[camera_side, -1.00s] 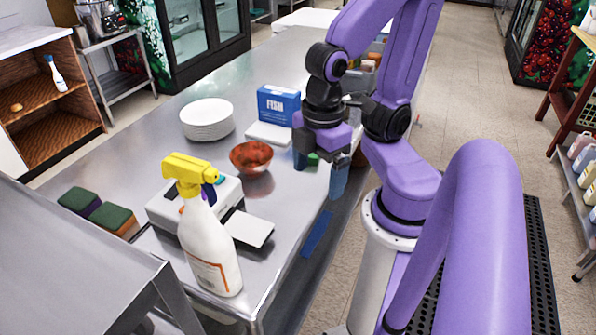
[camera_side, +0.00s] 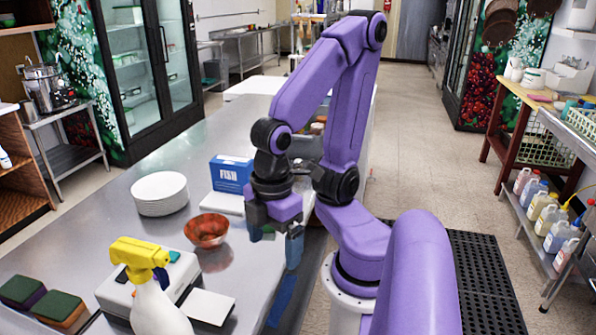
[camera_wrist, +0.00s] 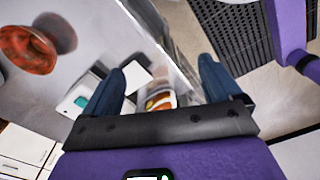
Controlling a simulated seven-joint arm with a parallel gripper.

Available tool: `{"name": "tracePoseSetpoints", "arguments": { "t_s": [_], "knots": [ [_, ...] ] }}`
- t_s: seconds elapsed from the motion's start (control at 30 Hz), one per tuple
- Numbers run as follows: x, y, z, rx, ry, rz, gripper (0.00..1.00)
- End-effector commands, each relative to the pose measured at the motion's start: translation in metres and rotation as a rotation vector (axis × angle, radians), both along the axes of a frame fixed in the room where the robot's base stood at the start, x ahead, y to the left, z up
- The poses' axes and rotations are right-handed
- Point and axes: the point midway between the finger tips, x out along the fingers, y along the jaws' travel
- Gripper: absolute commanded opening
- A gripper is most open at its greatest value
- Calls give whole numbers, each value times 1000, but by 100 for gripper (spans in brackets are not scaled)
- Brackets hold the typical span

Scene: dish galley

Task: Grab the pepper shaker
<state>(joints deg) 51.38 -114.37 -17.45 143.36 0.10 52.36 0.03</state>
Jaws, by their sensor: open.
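I cannot make out a pepper shaker in either view. My gripper (camera_side: 275,248) is open above the right edge of the steel counter (camera_side: 165,232), to the right of the red-brown bowl. In the wrist view my gripper (camera_wrist: 163,70) shows its two dark blue fingers spread apart, with no object held between them. A white thing with an orange label (camera_wrist: 160,99) shows beyond the gap, partly hidden by the gripper body; it may be the spray bottle. My arm hides some of the counter behind the gripper.
The red-brown bowl (camera_side: 206,231) is left of my gripper. A blue FISH box (camera_side: 231,175) and stacked white plates (camera_side: 160,194) stand behind. A yellow-topped spray bottle (camera_side: 158,308), a white scale-like device (camera_side: 115,291) and sponges (camera_side: 58,309) are in front. Floor lies right.

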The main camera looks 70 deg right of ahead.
Motion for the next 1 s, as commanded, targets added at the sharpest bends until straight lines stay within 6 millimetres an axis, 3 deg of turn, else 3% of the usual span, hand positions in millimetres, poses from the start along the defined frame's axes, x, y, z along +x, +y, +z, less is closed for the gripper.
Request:
{"name": "tracePoseSetpoints", "arguments": {
  "t_s": [0.4, 0.43, 0.5, 0.83, 1.0],
  "knots": [
    [0, 0, 0, 0, 0, 0, 92],
    [0, 0, 0, 0, 0, 0, 88],
    [0, 0, 0, 0, 0, 0, 68],
    [0, 0, 3, 1, 0, 0, 68],
    [1, 1, 25, 7, -4, 0, 68]
  ]
}}
